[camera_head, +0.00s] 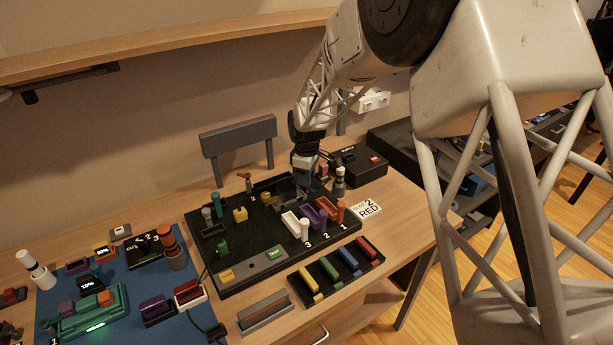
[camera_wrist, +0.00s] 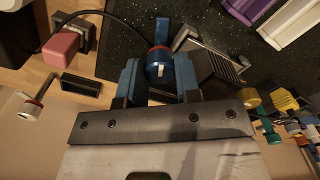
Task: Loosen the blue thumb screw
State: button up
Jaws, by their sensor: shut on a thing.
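The blue thumb screw (camera_wrist: 158,71) stands between the two fingers of my gripper (camera_wrist: 159,82) in the wrist view. It is a short blue cylinder with a pale mark on its face and a red and white part behind it. My gripper is shut on it. In the head view my gripper (camera_head: 305,178) reaches down at the back right of the black board (camera_head: 240,280), and it hides the screw there.
A grey ribbed part (camera_wrist: 215,62) lies close beside the right finger in the wrist view. A pink block (camera_wrist: 61,46) and a black cable are to the left. A black box with a red button (camera_head: 362,163) stands right of the gripper.

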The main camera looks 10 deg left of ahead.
jog(key=shift+n, duration=0.5)
jog(key=o, duration=0.9)
jog(key=shift+r, duration=3.95)
